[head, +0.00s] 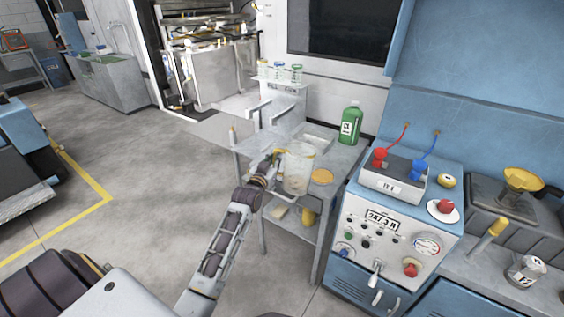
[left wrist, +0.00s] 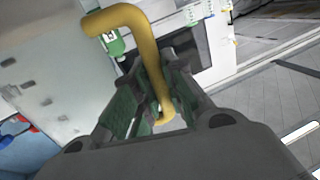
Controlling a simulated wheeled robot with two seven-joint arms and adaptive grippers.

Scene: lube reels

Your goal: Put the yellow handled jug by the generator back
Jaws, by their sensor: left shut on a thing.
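The yellow handled jug (head: 299,172) is a clear, see-through vessel in the middle of the head view, over the grey cart. My left gripper (head: 275,163) is at its left side, shut on its handle. In the left wrist view the thick yellow handle (left wrist: 147,62) passes between the fingers of my left gripper (left wrist: 150,100). I cannot tell whether the jug's base touches the cart top. The likely generator, a blue and white machine (head: 386,238) with gauges and a counter, stands just right of the cart. My right gripper is out of view.
The cart top (head: 338,158) holds a green bottle (head: 351,125) and a yellow disc (head: 321,177). A yellow item (head: 309,217) is on its lower shelf. A rack of small cups (head: 280,72) is behind. Open floor (head: 150,200) lies left.

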